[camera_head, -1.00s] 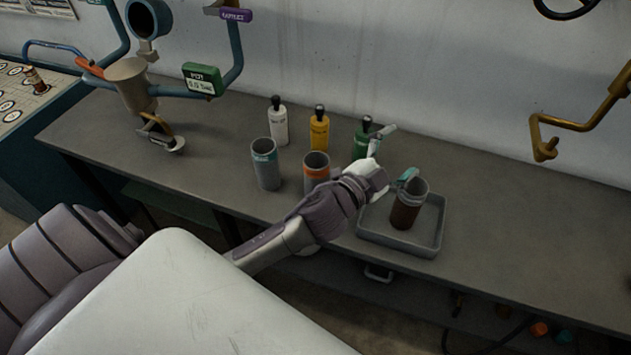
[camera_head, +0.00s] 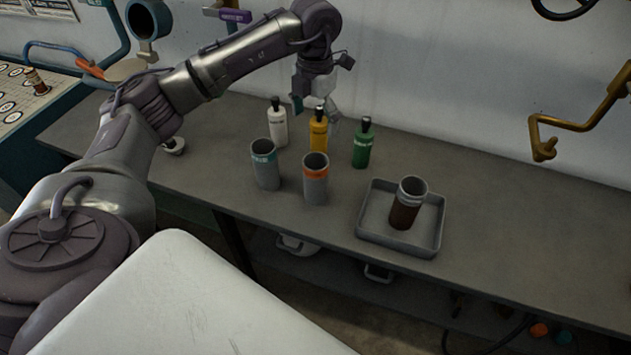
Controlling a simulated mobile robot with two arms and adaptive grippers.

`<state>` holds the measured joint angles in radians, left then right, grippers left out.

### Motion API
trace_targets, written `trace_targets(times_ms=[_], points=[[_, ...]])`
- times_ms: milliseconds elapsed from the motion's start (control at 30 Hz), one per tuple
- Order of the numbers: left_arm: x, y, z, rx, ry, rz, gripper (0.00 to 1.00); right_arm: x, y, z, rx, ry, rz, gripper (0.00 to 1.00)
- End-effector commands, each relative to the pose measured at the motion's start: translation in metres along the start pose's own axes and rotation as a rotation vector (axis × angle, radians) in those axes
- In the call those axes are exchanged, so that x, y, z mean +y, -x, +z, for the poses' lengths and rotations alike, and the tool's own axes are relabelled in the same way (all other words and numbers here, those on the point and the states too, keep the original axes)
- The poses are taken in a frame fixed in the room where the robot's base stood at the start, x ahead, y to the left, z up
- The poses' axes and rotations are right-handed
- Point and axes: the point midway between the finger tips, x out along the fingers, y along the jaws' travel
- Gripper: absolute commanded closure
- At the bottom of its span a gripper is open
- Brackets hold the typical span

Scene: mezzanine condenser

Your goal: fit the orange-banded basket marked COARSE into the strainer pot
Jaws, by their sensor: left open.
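The orange-banded basket (camera_head: 316,182) stands upright on the bench; its band's lettering is too small to read. My left gripper (camera_head: 316,108) points down with its fingers apart and empty. My right gripper is out of view.
A teal-banded basket (camera_head: 265,168) stands just left of the orange-banded one. White (camera_head: 278,126), yellow (camera_head: 318,132) and green (camera_head: 362,146) bottles stand behind. A brown-stained basket (camera_head: 406,208) stands in a grey tray (camera_head: 372,238). The bench (camera_head: 520,240) is clear at right.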

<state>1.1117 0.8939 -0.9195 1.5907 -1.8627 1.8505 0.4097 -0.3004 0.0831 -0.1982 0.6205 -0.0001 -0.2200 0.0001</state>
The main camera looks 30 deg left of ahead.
Motion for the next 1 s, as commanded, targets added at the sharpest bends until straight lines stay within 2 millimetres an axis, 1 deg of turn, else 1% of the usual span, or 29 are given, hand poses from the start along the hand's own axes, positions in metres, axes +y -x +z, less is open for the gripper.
trace_targets(times_ms=[33, 200, 300, 400, 533, 633, 733, 800, 900, 1000], points=[[0.000, -0.009, -0.002, 0.008, -0.001, 0.000, 0.09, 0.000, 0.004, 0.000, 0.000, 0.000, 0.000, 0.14], [-0.001, -0.044, -0.002, 0.007, -0.002, -0.002, 0.09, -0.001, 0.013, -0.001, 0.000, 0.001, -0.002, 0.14], [-0.002, -0.060, -0.002, 0.005, -0.002, -0.004, 0.09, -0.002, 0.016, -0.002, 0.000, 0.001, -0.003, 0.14], [-0.002, -0.070, -0.001, 0.003, -0.003, -0.003, 0.09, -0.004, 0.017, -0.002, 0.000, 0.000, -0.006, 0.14], [-0.003, -0.077, -0.002, 0.002, -0.004, -0.005, 0.09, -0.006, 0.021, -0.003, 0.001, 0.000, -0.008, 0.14], [-0.006, -0.087, -0.004, 0.005, -0.005, -0.005, 0.09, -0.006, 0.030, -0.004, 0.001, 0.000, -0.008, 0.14], [-0.009, -0.103, -0.007, 0.006, -0.005, -0.006, 0.09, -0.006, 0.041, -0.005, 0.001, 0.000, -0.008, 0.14], [-0.008, -0.114, -0.006, 0.004, -0.004, -0.006, 0.09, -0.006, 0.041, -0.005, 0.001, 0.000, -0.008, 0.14], [-0.008, -0.124, -0.006, 0.003, -0.004, -0.006, 0.09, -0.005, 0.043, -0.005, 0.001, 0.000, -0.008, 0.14], [-0.008, -0.127, -0.006, 0.000, -0.005, -0.005, 0.09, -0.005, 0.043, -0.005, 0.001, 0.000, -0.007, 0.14]])
